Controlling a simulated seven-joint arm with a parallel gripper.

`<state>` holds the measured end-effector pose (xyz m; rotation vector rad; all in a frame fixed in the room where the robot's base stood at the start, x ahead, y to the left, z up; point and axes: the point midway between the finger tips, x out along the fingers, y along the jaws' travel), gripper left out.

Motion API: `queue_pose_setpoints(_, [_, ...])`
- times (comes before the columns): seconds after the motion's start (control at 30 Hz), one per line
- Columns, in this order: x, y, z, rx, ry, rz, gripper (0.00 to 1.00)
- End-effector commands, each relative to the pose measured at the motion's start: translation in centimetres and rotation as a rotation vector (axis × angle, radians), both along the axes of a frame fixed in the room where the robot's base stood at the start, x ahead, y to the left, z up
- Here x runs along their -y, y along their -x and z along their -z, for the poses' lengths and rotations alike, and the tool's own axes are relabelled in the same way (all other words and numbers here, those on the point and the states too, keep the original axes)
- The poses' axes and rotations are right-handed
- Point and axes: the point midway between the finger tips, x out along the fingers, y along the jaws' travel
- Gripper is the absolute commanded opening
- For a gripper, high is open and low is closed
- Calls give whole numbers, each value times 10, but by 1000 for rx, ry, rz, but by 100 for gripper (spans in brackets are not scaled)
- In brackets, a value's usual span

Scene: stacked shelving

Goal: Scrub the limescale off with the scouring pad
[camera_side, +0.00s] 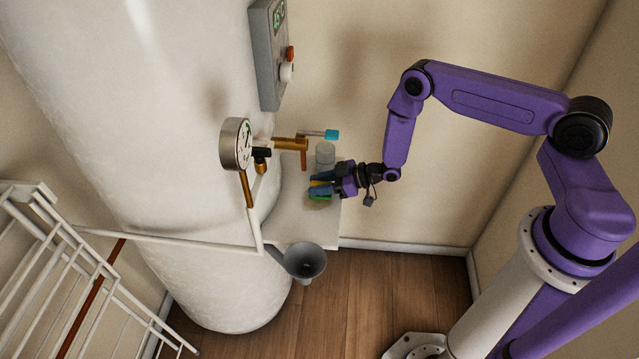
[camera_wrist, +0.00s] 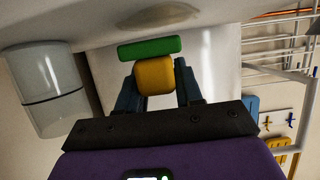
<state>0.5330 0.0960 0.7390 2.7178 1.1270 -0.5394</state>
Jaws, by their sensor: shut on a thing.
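My gripper (camera_side: 320,189) is shut on the yellow block of the scouring pad (camera_wrist: 155,76). In the wrist view a wider green layer (camera_wrist: 150,47) lies at the far end of the yellow block, beyond the fingertips. In the side view only small bits of yellow and green show between and below the blue fingers. A dull beige-grey oval patch (camera_wrist: 158,15) shows on the pale surface at the top of the wrist view, and it may be the limescale. The green layer appears apart from it. I cannot make out this patch in the side view.
A lidded grey jar (camera_side: 325,154) stands close beside my gripper on a pale shelf (camera_side: 300,222). The white tank (camera_side: 150,130) carries a pressure gauge (camera_side: 236,144) and brass valve (camera_side: 290,144). A grey funnel (camera_side: 305,261) is below. A white rack (camera_side: 60,280) stands left.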

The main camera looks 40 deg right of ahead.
Motion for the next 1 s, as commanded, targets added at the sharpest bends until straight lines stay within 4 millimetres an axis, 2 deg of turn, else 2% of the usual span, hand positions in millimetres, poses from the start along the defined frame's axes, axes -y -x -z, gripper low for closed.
queue_pose_setpoints(0.27, [0, 0, 1, 0, 0, 0, 6])
queue_pose_setpoints(0.63, [0, 0, 13, 0, 0, -1, 6])
queue_pose_setpoints(1.0, [0, 0, 14, 0, 0, 0, 6])
